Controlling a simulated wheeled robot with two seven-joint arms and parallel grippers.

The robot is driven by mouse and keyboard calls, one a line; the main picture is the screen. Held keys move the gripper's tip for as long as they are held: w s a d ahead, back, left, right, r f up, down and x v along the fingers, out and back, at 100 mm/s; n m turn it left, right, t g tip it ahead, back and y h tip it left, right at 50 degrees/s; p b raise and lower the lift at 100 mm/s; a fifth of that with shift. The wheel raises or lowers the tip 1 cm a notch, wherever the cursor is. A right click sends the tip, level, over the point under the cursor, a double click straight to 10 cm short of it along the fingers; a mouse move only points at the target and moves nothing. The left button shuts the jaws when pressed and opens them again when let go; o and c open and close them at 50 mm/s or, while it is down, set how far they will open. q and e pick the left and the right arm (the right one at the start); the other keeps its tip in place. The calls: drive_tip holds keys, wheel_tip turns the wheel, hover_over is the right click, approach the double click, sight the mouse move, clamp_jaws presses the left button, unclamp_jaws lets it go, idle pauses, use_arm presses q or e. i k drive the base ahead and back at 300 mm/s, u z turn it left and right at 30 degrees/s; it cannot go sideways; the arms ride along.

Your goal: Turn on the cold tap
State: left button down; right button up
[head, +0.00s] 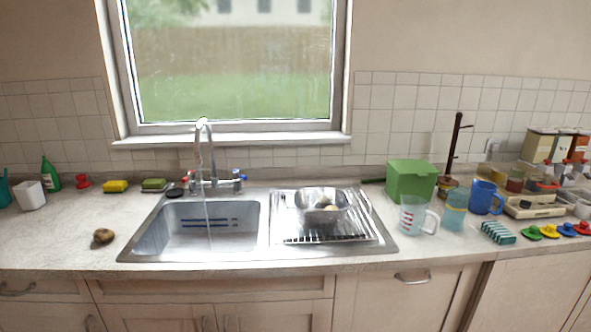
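A chrome mixer tap (200,150) with a tall curved spout stands behind the sink basin (160,235), under the window. A blue-marked handle (241,178) sits at the right end of its crossbar, and a red-marked handle (185,180) at the left end. A thin pale vertical streak, which looks like water, runs from the spout down into the basin. The handles are too small to tell exactly how they are turned. Neither of my grippers is in the head view.
A metal bowl (322,206) sits on the draining rack (352,233) right of the basin. Sponges (115,186) and a green bottle (50,173) stand left. A green box (411,180), measuring jug (414,215) and mugs stand right. The counter's front left holds a small brown object (103,236).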

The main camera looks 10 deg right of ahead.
sight(236, 174)
drive_tip(key=z, duration=0.8)
drive_tip(key=i, duration=0.75)
drive_tip(key=z, duration=0.35)
